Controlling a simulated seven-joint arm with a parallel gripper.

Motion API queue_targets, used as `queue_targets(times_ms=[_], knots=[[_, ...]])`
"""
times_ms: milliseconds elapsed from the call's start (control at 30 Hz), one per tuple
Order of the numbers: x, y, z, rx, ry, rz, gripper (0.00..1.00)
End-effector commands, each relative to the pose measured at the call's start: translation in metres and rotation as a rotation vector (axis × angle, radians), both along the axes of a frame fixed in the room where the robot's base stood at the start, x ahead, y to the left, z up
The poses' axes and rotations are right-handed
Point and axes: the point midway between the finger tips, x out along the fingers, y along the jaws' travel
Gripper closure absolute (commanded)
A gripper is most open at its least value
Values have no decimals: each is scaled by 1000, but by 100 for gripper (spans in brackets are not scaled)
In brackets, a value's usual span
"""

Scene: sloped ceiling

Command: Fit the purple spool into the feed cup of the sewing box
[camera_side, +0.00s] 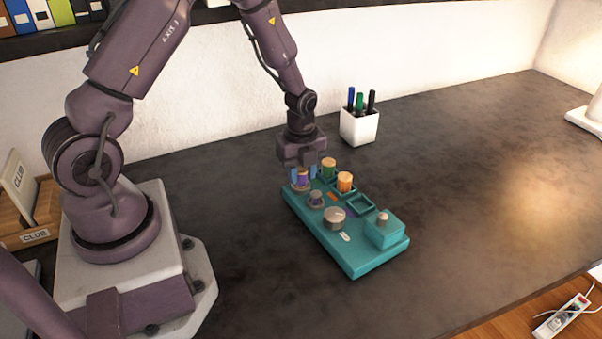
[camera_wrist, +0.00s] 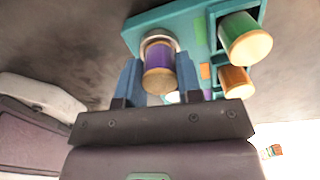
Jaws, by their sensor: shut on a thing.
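The teal sewing box (camera_side: 345,260) sits on the dark table, and part of it shows in the wrist view (camera_wrist: 150,22). My gripper (camera_side: 301,176) is low over its far left end. In the wrist view, my gripper (camera_wrist: 159,80) has its blue fingers on both sides of the purple spool (camera_wrist: 158,56), shut on it. The spool is small and partly covered by the fingers in the side view (camera_side: 302,178). A pale metal ring, apparently the feed cup (camera_wrist: 165,33), surrounds the spool's far end. How deep the spool sits in it is hidden.
A green spool (camera_side: 328,166) and an orange spool (camera_side: 344,182) stand in box compartments close to my gripper. An empty compartment (camera_side: 361,205), a metal knob (camera_side: 335,217) and a raised block (camera_side: 385,232) are further along. A white pen cup (camera_side: 359,128) stands behind. The table's right is clear.

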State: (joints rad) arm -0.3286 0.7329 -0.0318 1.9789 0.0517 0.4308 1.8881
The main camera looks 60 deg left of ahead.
Motion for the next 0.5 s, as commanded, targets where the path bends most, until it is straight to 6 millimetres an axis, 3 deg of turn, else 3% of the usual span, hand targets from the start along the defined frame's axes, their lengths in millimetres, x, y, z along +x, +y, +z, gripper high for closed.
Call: queue_targets(times_ms=[467,500], knots=[[0,0,-12,0,-1,0,90],[0,0,-11,1,-2,1,58]])
